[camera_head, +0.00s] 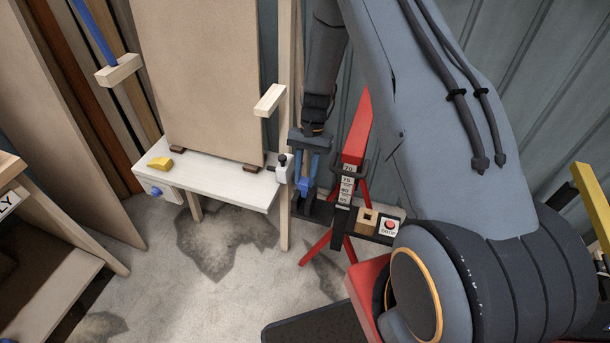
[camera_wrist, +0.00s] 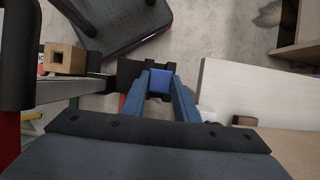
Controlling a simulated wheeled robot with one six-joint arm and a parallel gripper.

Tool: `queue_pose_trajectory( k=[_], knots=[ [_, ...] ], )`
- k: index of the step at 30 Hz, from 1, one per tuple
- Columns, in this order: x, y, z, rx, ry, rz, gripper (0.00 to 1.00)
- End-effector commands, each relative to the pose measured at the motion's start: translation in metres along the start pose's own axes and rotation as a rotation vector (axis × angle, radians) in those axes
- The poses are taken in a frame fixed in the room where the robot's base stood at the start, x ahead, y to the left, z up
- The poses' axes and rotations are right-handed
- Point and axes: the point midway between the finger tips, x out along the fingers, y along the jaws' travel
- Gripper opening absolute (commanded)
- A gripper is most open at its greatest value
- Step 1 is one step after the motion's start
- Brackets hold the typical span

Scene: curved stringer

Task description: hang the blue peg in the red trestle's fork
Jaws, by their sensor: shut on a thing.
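My gripper (camera_head: 306,185) points down between the pale wooden post and the red trestle (camera_head: 356,140), and its blue fingers are shut on a blue piece. In the wrist view that piece, the blue peg (camera_wrist: 160,82), shows as a darker blue block between the fingertips of my gripper (camera_wrist: 160,90). Its lower end is hidden there. The trestle stands just right of my gripper, with a number scale and a dark curved bracket (camera_head: 364,171) on its front. I cannot tell whether this bracket is the fork. The peg appears apart from it.
A white bench (camera_head: 235,190) with a yellow wedge (camera_head: 160,163) and upright board (camera_head: 200,80) stands left. A dark rail behind my gripper carries a holed wooden block (camera_head: 367,221) and a red button (camera_head: 390,226). Open concrete floor lies in front.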

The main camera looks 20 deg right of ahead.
Motion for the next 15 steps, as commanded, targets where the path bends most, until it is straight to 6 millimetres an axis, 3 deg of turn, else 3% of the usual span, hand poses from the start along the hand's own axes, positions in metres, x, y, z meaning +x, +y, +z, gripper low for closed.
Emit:
queue_pose_trajectory(
  k=[15],
  knots=[
    [0.0112, 0.0000, -0.0048, 0.000, 0.000, 0.000, 0.06]
  ],
)
